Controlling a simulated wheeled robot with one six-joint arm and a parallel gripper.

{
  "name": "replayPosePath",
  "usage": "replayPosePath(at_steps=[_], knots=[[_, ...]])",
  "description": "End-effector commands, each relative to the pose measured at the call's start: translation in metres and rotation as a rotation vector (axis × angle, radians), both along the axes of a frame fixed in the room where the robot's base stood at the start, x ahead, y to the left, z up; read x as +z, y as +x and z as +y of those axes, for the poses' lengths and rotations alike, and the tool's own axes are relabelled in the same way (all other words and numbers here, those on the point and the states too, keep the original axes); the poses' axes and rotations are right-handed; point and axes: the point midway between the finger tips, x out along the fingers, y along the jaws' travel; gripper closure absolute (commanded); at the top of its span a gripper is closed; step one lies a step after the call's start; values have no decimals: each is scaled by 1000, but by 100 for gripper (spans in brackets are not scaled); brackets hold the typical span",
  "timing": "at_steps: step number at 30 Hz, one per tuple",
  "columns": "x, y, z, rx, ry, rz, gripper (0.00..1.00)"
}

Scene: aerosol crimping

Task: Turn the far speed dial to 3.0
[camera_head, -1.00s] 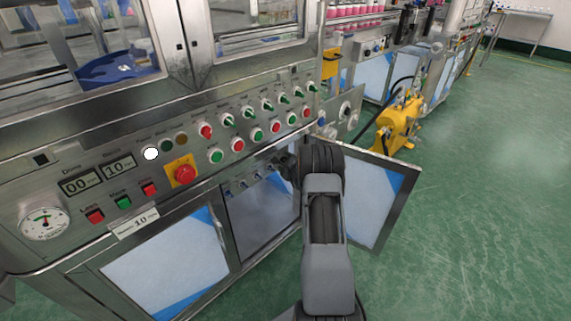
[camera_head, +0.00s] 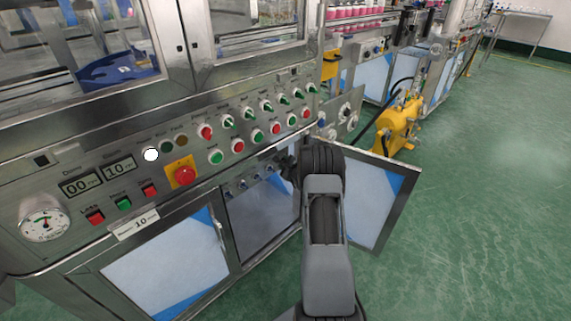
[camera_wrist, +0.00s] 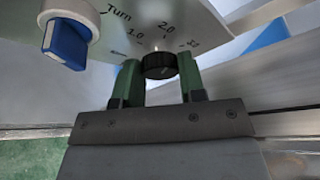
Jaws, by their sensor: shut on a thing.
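In the wrist view, my gripper (camera_wrist: 158,84) has its two green fingers on either side of a small black dial (camera_wrist: 159,66) and is shut on it. The dial sits on a grey metal panel (camera_wrist: 195,18) with a printed scale reading 1.0, 2.0 and a partly turned-away mark at the right. A small white mark on the dial's top edge points near 2.0. The word "Turn" is printed to the left. In the head view, my arm hides the gripper and the dial it holds.
A blue knob on a white round base (camera_wrist: 68,40) is close to the left of the dial. In the head view, a cabinet door (camera_head: 370,195) stands open beside my arm. A yellow machine (camera_head: 399,123) stands on the green floor behind it.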

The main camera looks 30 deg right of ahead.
Motion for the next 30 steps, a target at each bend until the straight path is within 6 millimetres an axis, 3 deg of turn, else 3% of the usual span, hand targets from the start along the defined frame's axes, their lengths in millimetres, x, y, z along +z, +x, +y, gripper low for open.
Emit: replayPosePath(at_steps=[10,23,24,30], knots=[[3,0,-2,0,277,50,86],[2,0,-2,-1,319,58,86],[2,0,-2,-1,319,57,59],[2,0,-2,-1,318,58,40]])
